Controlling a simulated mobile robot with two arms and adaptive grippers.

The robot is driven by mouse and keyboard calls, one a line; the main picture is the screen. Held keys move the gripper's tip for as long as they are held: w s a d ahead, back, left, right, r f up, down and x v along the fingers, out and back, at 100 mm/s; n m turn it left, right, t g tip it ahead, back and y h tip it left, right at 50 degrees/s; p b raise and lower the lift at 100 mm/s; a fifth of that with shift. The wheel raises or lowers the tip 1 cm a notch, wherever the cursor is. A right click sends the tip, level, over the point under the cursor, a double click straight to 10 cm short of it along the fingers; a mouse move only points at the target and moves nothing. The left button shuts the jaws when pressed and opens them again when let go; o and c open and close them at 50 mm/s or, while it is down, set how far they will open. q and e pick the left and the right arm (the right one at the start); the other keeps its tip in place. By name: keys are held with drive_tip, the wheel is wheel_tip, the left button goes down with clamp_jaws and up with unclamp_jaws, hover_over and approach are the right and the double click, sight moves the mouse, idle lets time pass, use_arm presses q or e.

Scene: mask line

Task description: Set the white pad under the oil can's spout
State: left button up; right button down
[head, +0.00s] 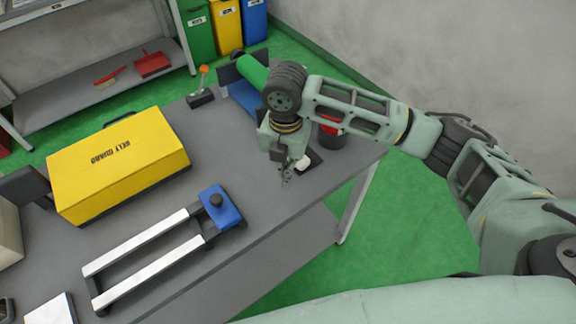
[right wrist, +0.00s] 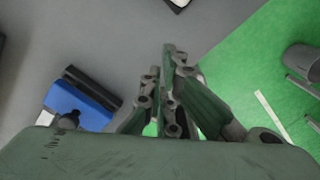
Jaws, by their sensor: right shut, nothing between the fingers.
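My right gripper (head: 286,178) hangs over the grey workbench near its right edge, shut and empty. Its fingers also show close together in the right wrist view (right wrist: 173,62). A small white piece (head: 302,164) shows just right of the fingers, by a dark flat square (head: 315,161); I cannot tell whether it is the pad. A flat white slab (head: 50,311) lies at the bench's lower left. A red and dark round container (head: 331,136) stands behind my right arm, partly hidden. I cannot make out an oil can's spout. My left gripper is not in view.
A yellow belt guard box (head: 120,160) fills the bench's left. A frame with two pale rails and a blue end block (head: 221,205) lies in front of it. A green cylinder on a blue stand (head: 250,70) is beyond my gripper. Bare bench (head: 235,165) lies between.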

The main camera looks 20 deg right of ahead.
sight(293, 174)
wheel_tip(293, 174, down, 8)
drive_tip(key=shift+r+p, duration=0.25)
drive_tip(key=shift+p, duration=0.2)
drive_tip(key=shift+w+d+f+p, duration=0.1)
drive_tip(key=shift+w+d+p, duration=0.1)
drive_tip(key=shift+w+d, duration=0.25)
drive_tip(key=shift+w+d+p, duration=0.15)
drive_tip(key=shift+w+d, duration=0.05)
drive_tip(key=shift+w, duration=0.3)
drive_tip(key=shift+w+d+f, duration=0.1)
drive_tip(key=shift+w+d, duration=0.35)
drive_tip(key=shift+w, duration=0.25)
drive_tip(key=shift+w+d, duration=0.4)
drive_tip(key=shift+w, duration=0.2)
drive_tip(key=shift+w+d, duration=0.35)
drive_tip(key=shift+w, duration=0.25)
drive_tip(key=shift+s, duration=0.1)
